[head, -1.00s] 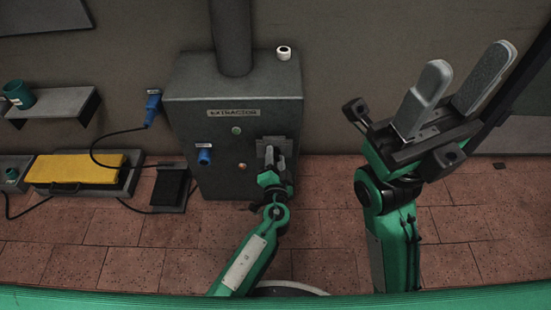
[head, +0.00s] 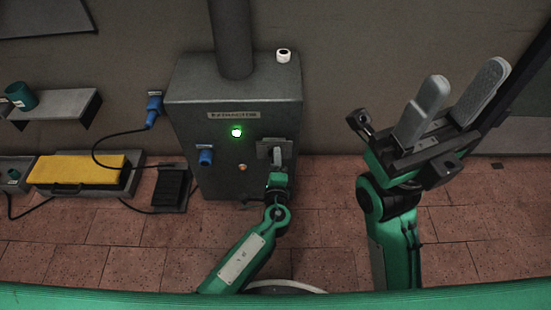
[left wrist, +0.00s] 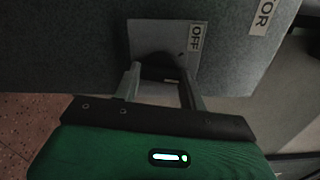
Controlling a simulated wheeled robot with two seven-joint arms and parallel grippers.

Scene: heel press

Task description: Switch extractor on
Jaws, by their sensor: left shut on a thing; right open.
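The extractor (head: 205,170) is a dark grey cabinet labelled EXTRACTOR, with a green lamp (head: 237,132) glowing brightly on its front. A grey switch plate (head: 264,148) is at the right of that front. My left gripper (head: 278,154) is at this plate, and its fingers are shut on a dark switch knob. In the left wrist view the knob (left wrist: 160,70) sits between the fingers, partly hidden, beside an OFF label (left wrist: 195,38) on the plate (left wrist: 150,35). My right gripper (head: 458,103) is open and empty, raised at the right.
A blue plug (head: 205,157) is on the cabinet front and another blue connector (head: 154,108) is on the wall, with a black cable. A yellow pad (head: 75,170), a black pedal (head: 171,187) and a shelf (head: 62,106) with a green cup (head: 19,94) are at the left.

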